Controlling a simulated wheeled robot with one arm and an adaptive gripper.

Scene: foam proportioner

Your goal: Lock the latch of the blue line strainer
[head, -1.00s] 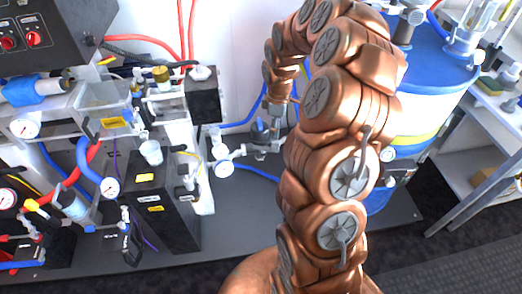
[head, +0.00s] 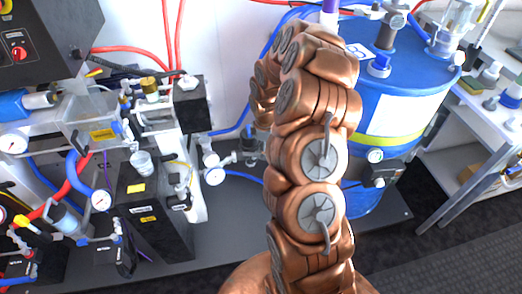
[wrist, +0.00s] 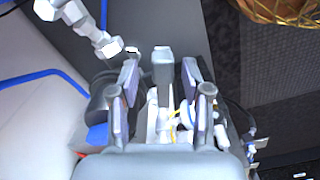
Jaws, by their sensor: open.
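The blue line strainer appears to be the small dark fitting (head: 249,145) at the end of the blue hose in the head view, left of my arm. Its latch is too small to make out there. My gripper is hidden behind my own arm in the head view. In the wrist view my gripper (wrist: 160,85) is open, its two padded fingers apart. A grey upright bar (wrist: 163,68) shows between the fingers; I cannot tell whether it is the latch. A dark round body (wrist: 103,95) is partly hidden behind the left finger.
A blue drum (head: 400,90) stands right of my arm. A white-faced gauge (head: 214,176) and a black box unit (head: 155,215) are to the left. In the wrist view, metal pipe fittings (wrist: 85,25) lie at upper left, and dark floor is at right.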

